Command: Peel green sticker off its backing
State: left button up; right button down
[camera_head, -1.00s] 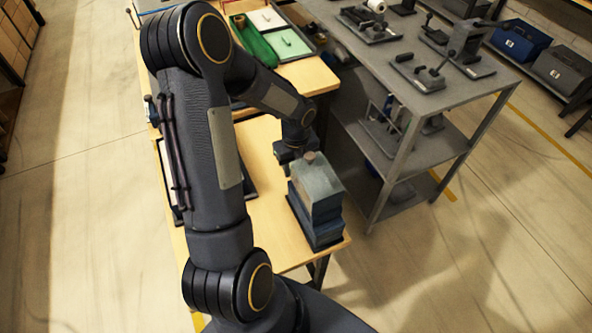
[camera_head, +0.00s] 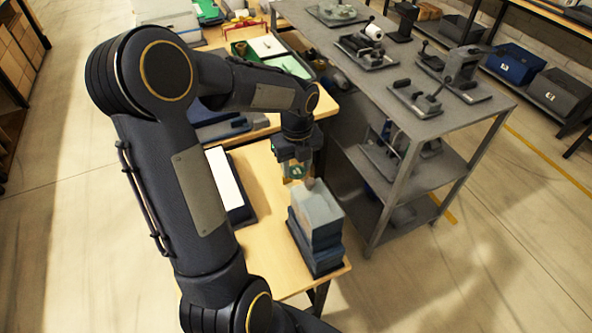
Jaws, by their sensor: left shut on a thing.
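My left gripper (camera_head: 296,160) points down over the table, just behind the top of a blue-grey stacked stand (camera_head: 318,215). It is shut on a small tan piece with a green patch and a pale mark, which looks like the green sticker (camera_head: 296,171). The sticker hangs just below the fingers. I cannot tell whether it is still on its backing, or whether it touches the stand. My right gripper is not in view.
A white sheet (camera_head: 224,178) lies on a dark tray left of the gripper on the wooden table (camera_head: 262,215). A grey metal shelf table (camera_head: 430,120) with several tools stands close on the right. Part of the table around the stand is bare.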

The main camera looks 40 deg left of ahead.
pick_arm(q)
jog(key=shift+s+d+r+p, duration=0.2)
jog(key=shift+d+r+p, duration=0.2)
jog(key=shift+r, duration=0.3)
jog(key=shift+s+d+r+p, duration=0.2)
jog(key=shift+d+r+p, duration=0.15)
jog(key=shift+r+p, duration=0.25)
jog(key=shift+s+d+r+p, duration=0.2)
jog(key=shift+d+r+p, duration=0.15)
jog(key=shift+r, duration=0.4)
